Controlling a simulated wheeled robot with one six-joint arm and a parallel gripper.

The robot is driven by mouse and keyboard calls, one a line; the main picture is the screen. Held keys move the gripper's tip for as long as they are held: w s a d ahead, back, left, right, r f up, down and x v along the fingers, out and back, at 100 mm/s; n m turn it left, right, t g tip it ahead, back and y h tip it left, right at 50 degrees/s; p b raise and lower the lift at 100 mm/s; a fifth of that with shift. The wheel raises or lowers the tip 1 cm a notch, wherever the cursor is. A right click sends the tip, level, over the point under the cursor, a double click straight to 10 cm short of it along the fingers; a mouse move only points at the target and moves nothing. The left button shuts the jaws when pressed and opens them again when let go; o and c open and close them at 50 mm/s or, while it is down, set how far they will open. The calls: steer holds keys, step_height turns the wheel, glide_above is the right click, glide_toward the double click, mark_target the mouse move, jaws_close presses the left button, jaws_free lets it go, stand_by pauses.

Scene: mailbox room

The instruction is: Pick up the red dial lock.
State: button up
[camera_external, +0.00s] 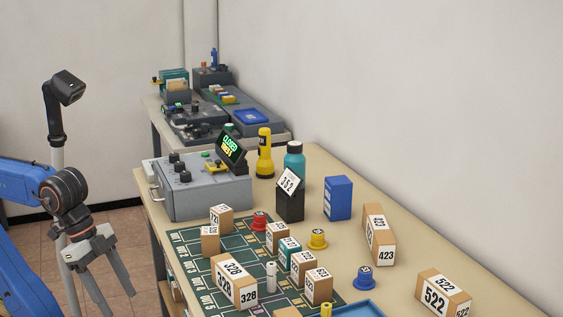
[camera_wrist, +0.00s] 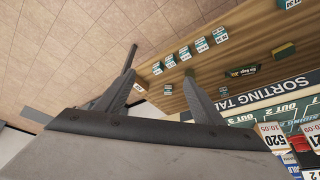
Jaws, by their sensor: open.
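The red dial lock (camera_external: 260,221) is a small red knob-shaped piece on the dark green sorting mat (camera_external: 186,236) in the external view, between small numbered boxes. My gripper (camera_external: 106,286) hangs at the left of the table, over the floor, well apart from the lock. Its two fingers are spread with nothing between them. In the wrist view my open gripper (camera_wrist: 165,75) points past the table's front side and the floor.
Numbered boxes (camera_external: 235,281) crowd the mat around the lock. A yellow dial lock (camera_external: 317,238) and a blue one (camera_external: 365,277) stand to its right. A grey control box (camera_external: 205,192) stands behind the mat. The table's left edge lies between my gripper and the mat.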

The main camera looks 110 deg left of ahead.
step_height(320, 180, up, 25)
steer(key=w+a+r+n+g, duration=0.1)
steer(key=w+a+r+n, duration=0.25)
steer(key=w+a, duration=0.35)
steer(key=n+g, duration=0.4)
steer(key=n, duration=1)
glide_above(260, 214)
step_height(260, 214, down, 6)
step_height(260, 214, down, 20)
steer(key=shift+a+f, duration=0.1)
